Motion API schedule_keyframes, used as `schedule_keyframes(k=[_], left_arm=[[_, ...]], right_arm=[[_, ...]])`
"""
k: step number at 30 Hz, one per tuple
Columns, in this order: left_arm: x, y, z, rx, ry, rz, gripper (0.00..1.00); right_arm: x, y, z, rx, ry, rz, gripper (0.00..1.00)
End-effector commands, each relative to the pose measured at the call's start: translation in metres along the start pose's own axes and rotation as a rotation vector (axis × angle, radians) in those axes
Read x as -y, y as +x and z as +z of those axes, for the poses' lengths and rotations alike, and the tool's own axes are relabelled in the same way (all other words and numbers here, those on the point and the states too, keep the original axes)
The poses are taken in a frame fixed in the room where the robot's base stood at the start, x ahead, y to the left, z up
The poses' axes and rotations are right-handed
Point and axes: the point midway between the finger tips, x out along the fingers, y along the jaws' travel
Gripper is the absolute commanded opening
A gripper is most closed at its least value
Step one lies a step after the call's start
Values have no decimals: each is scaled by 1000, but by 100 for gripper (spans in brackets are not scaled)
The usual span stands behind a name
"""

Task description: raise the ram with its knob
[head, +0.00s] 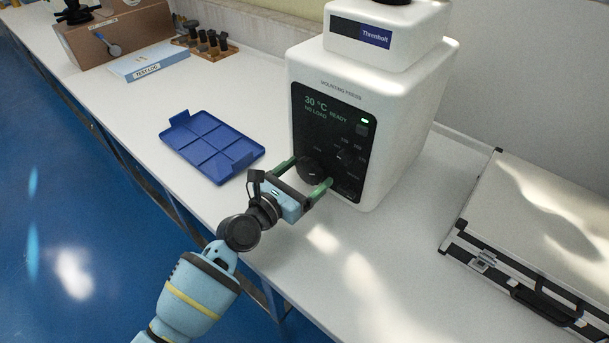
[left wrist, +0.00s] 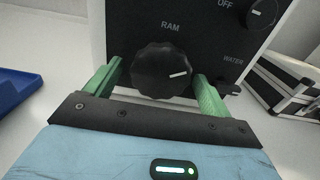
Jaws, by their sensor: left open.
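The white mounting press (head: 335,83) stands on the bench with a black front panel reading 30 °C, NO LOAD and READY. The black ram knob (head: 311,169) is low on the panel; it also shows in the left wrist view (left wrist: 160,72), under the word RAM, with its white mark pointing right and slightly up. My left gripper (head: 306,174) is open, with one green finger on each side of the knob. In the wrist view gaps show beside the knob, so the fingers do not look closed on it. The ram itself is not visible. My right gripper is not in view.
A smaller knob (left wrist: 262,14) marked OFF and a WATER control sit right of the ram knob. A blue tray (head: 211,146) lies to the left. A silver case (head: 545,225) stands at the right. A test log (head: 149,61) and wooden rack lie farther back.

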Motion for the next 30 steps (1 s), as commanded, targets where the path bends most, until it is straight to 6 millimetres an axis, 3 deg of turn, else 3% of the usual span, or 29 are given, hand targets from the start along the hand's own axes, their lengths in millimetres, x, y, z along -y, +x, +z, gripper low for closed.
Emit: schedule_keyframes(k=[4, 14, 23, 30], left_arm=[[0, 0, 0, 0, 0, 0, 83], [0, 0, 0, 0, 0, 0, 39], [0, 0, 0, 0, 42, 0, 38], [0, 0, 0, 1, 182, 0, 38]], right_arm=[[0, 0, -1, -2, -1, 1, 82], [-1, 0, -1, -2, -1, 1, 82], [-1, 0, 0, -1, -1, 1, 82], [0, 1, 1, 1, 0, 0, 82]])
